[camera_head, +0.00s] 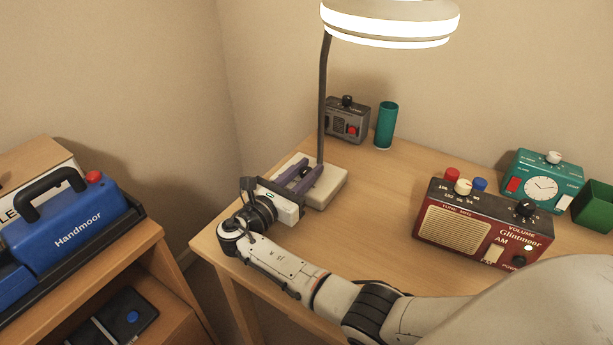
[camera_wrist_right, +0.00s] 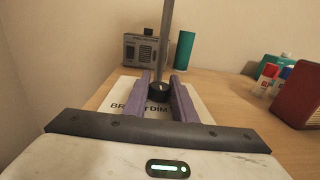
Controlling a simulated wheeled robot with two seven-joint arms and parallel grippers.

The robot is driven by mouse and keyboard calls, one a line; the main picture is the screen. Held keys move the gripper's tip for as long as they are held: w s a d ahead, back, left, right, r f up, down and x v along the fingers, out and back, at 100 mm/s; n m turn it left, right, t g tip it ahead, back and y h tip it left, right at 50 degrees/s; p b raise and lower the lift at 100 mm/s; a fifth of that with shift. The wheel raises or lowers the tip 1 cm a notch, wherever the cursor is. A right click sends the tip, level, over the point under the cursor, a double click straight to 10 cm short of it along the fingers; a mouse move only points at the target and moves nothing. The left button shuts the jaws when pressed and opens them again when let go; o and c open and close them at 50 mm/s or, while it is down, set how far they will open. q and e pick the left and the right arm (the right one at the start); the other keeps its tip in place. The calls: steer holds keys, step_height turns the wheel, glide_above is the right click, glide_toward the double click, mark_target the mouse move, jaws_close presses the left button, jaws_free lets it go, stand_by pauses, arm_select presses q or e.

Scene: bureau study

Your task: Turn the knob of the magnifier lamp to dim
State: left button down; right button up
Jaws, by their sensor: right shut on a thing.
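The magnifier lamp has a bright ring-shaped head (camera_head: 390,24) on a thin dark stem (camera_head: 323,100) and a cream base (camera_head: 333,184) at the desk's back left. The ring glows white. My right gripper (camera_head: 309,171) reaches over the base with its purple fingers. In the right wrist view, the fingers close around a small black knob (camera_wrist_right: 158,92) in front of the stem. A white pointer mark shows on its top. Lettering on the base (camera_wrist_right: 126,106) is partly hidden by the fingers; "DIM" is readable on the right. The knob is hidden in the head view. My left gripper is out of view.
Behind the lamp stand a grey box (camera_head: 346,122) with a black knob and a teal cup (camera_head: 386,126).

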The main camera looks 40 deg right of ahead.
steer(key=shift+m+g, duration=0.3)
steer(key=shift+g, duration=0.2)
steer(key=o, duration=1)
steer(key=shift+o, duration=0.2)
steer(key=v, duration=1)
steer(key=shift+s+a+f, duration=0.1)
